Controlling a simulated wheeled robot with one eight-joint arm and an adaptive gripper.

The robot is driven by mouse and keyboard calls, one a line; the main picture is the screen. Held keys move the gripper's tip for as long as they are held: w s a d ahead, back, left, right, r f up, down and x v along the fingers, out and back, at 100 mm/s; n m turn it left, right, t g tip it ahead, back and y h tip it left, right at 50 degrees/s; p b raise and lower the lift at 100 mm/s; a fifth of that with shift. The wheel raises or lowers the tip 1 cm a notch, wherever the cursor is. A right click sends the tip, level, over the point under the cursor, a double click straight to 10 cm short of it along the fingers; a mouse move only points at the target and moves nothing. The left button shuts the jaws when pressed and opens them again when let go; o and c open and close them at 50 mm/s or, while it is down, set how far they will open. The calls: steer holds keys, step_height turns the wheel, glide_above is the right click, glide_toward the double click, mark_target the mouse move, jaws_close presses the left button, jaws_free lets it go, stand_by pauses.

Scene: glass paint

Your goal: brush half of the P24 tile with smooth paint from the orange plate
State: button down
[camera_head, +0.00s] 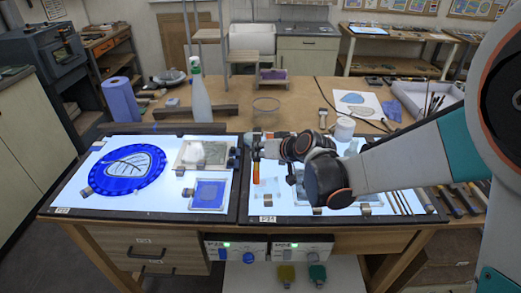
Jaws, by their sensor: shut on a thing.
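My gripper (258,152) is over the left part of the right light panel, at the end of my arm, which reaches in from the right. It is shut on a slim upright tool, probably a brush (256,173), with an orange part showing below the jaws. Its tip is near the panel's left edge; I cannot tell whether it touches anything. A pale blue glass tile (266,188) lies on the panel just right of the tool. A small label (267,219) on the panel's front edge is too small to read surely. I cannot make out the orange plate; my arm hides much of the panel.
The left light panel (90,203) bears a round blue glass piece with a leaf shape (157,169) and a blue square tile (209,194). A bottle (200,100) and blue paper roll (122,100) stand behind. Several brushes (400,202) lie at the right. A white jar (344,128) stands behind my arm.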

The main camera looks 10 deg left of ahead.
steer(key=shift+s+d, duration=0.25)
steer(key=shift+s, duration=0.5)
steer(key=shift+s+d, duration=0.25)
steer(key=shift+s, duration=0.45)
steer(key=shift+w+a+b, duration=0.2)
steer(key=shift+w+a, duration=0.05)
steer(key=shift+w, duration=0.5)
steer(key=shift+w+a+b, duration=0.2)
steer(key=shift+w+a, duration=0.05)
steer(key=shift+w, duration=0.5)
steer(key=shift+s+d+r, duration=0.1)
steer(key=shift+s+d, duration=0.15)
steer(key=shift+s, duration=0.45)
steer(key=shift+s+d, duration=0.2)
steer(key=shift+s, duration=0.5)
steer(key=shift+r, duration=0.1)
step_height(320, 180, up, 5)
steer(key=p, duration=0.3)
